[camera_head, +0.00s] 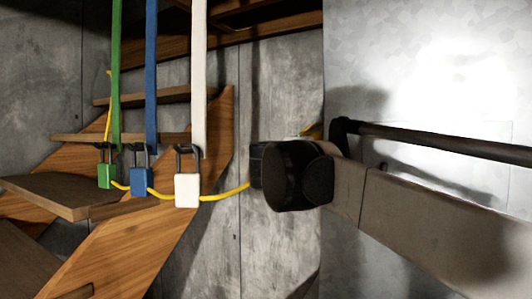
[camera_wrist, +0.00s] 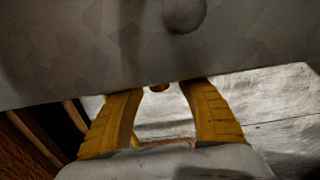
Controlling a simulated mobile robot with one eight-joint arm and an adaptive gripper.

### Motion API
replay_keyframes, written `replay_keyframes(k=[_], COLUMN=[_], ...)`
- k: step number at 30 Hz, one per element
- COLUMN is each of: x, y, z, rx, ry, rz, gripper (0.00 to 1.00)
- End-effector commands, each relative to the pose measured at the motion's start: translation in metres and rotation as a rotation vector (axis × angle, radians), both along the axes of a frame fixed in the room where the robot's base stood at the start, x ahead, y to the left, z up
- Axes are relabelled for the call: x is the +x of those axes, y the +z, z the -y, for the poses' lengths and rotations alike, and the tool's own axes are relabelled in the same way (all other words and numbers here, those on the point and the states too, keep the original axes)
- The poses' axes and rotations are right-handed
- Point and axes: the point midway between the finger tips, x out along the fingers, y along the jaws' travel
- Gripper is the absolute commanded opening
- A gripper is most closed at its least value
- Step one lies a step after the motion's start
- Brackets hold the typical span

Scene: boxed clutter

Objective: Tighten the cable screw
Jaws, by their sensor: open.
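A yellow cable (camera_head: 225,194) sags through a green padlock (camera_head: 106,176), a blue padlock (camera_head: 141,182) and a white padlock (camera_head: 187,190). Its right end runs behind my dark wrist. In the wrist view my gripper (camera_wrist: 162,91) is open, its two yellow fingers spread. A small brass-coloured knob (camera_wrist: 159,87) shows between the fingertips at the lower edge of a grey panel; it may be the cable screw, but I cannot tell for sure. No contact between fingers and knob is visible. In the head view my wrist hides most of the gripper.
Green (camera_head: 116,70), blue (camera_head: 151,70) and white (camera_head: 199,70) straps hang above the padlocks. Wooden stairs (camera_head: 150,225) stand at left before a concrete wall (camera_head: 270,110). A grey panel (camera_wrist: 90,50) with a round dark spot (camera_wrist: 183,12) fills the upper wrist view.

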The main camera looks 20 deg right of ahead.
Motion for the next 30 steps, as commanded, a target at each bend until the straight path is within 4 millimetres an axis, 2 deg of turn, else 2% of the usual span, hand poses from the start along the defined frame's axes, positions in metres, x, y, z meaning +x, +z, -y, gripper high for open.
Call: replay_keyframes(k=[5,12,18,23,30], x=[-0.013,-0.051,-0.075,-0.084,-0.085], y=[0.0,-0.002,-0.002,-0.003,-0.003], z=[-0.015,-0.053,-0.078,-0.085,-0.085], rx=[0.0,0.0,0.0,0.0,0.0], ry=[0.004,0.005,0.004,0.002,0.0], rz=[0.0,0.0,0.0,0.0,0.0], gripper=[0.45,0.45,0.45,0.45,0.45])
